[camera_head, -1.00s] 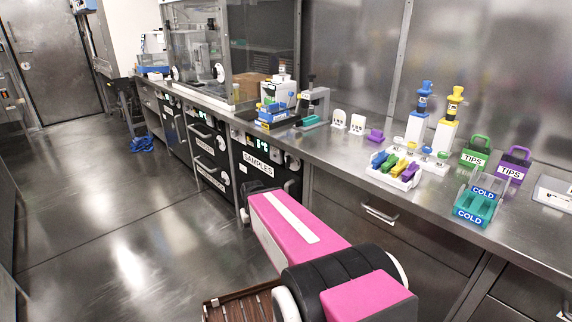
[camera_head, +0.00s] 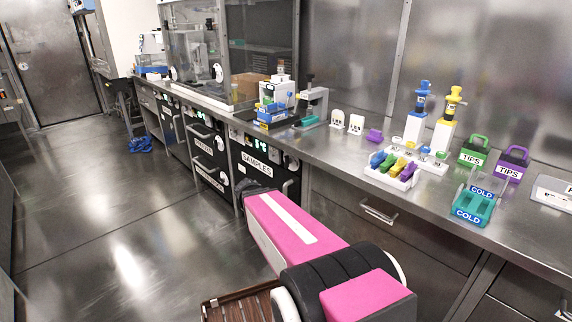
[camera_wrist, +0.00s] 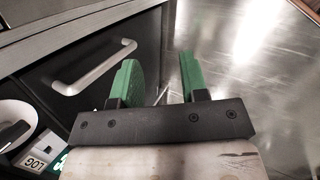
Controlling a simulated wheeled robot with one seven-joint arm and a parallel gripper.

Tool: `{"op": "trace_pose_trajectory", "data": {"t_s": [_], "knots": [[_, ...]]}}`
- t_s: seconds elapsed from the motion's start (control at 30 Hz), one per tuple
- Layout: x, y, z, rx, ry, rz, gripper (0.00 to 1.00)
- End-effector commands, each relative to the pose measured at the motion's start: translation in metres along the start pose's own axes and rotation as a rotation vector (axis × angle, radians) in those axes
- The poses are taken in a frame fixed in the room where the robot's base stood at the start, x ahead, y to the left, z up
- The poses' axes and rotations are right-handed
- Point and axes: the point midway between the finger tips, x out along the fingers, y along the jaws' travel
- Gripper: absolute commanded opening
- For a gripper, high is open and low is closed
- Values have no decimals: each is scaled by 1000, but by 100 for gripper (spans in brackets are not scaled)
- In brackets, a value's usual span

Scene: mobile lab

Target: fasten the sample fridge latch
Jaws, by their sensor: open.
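The sample fridge is a dark under-bench unit with a SAMPLES label (camera_head: 257,164) in the head view. My arm covers its lower part, and its latch is too small there to make out. In the wrist view a dark front with a pale bar handle (camera_wrist: 95,68) lies left of my gripper (camera_wrist: 158,80). A white round fitting (camera_wrist: 14,122), cut by the left edge, may be a latch; I cannot tell. My gripper's green fingers are apart with nothing between them. They look apart from the handle. The gripper is hidden in the head view.
The freezer (camera_head: 208,178) stands left of the sample fridge. The steel bench top (camera_head: 335,147) above carries a cold rack (camera_head: 470,212), tip boxes (camera_head: 474,152) and pipettes. A brown slatted thing (camera_head: 238,306) is low at the front.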

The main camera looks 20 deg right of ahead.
Motion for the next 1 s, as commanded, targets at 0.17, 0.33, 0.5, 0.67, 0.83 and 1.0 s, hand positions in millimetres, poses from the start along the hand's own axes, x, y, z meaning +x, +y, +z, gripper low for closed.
{"op": "trace_pose_trajectory", "data": {"t_s": [0.17, 0.33, 0.5, 0.67, 0.83, 1.0], "knots": [[-1, 53, -15, -347, -147, 275, 40], [-18, 100, -32, -670, -350, 514, 40], [-45, 136, -53, -937, -587, 701, 40], [-66, 152, -67, -1086, -757, 800, 40], [-74, 159, -72, -1138, -826, 834, 40], [-67, 173, -70, -1139, -829, 835, 40]]}}
